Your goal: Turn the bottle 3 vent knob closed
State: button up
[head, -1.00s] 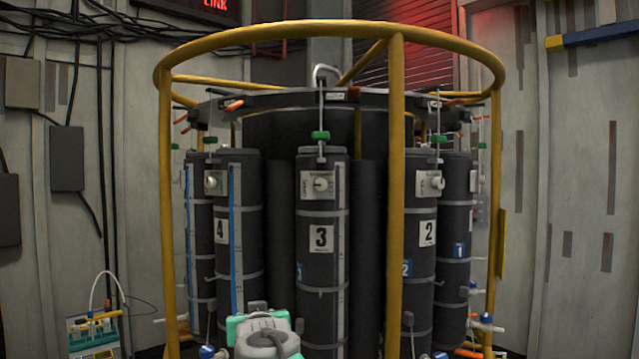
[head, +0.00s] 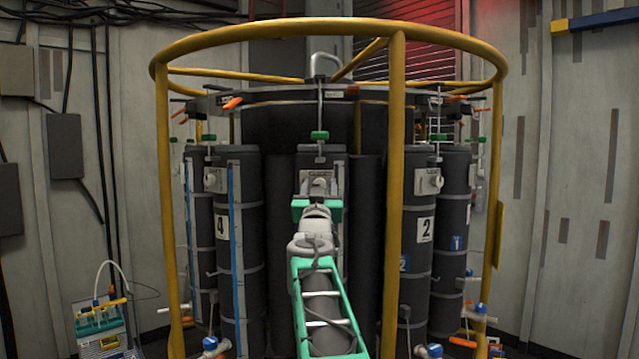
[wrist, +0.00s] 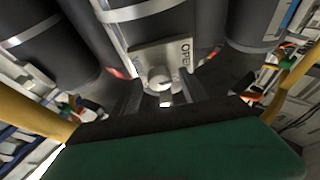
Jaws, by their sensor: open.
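Bottle 3 (head: 303,236) is a dark upright cylinder in the middle of the head view, its number label hidden behind my arm. Its pale vent knob (wrist: 159,78) sits on a light plate (wrist: 160,55) in the wrist view. The word OPEN shows on the plate's right side; a pale stub points from the knob toward my gripper. My gripper (wrist: 160,96) is open, with one dark finger on each side of the knob's near end. I cannot tell whether they touch it.
A yellow cage with a top ring (head: 200,48) and posts (head: 397,200) surrounds the bottles. One post stands just right of bottle 3. Bottle 4 (head: 243,245) and bottle 2 (head: 418,190) flank it. A small caddy (head: 104,325) stands on the floor at left.

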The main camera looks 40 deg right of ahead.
jog(key=shift+c, duration=0.5)
grip_shut()
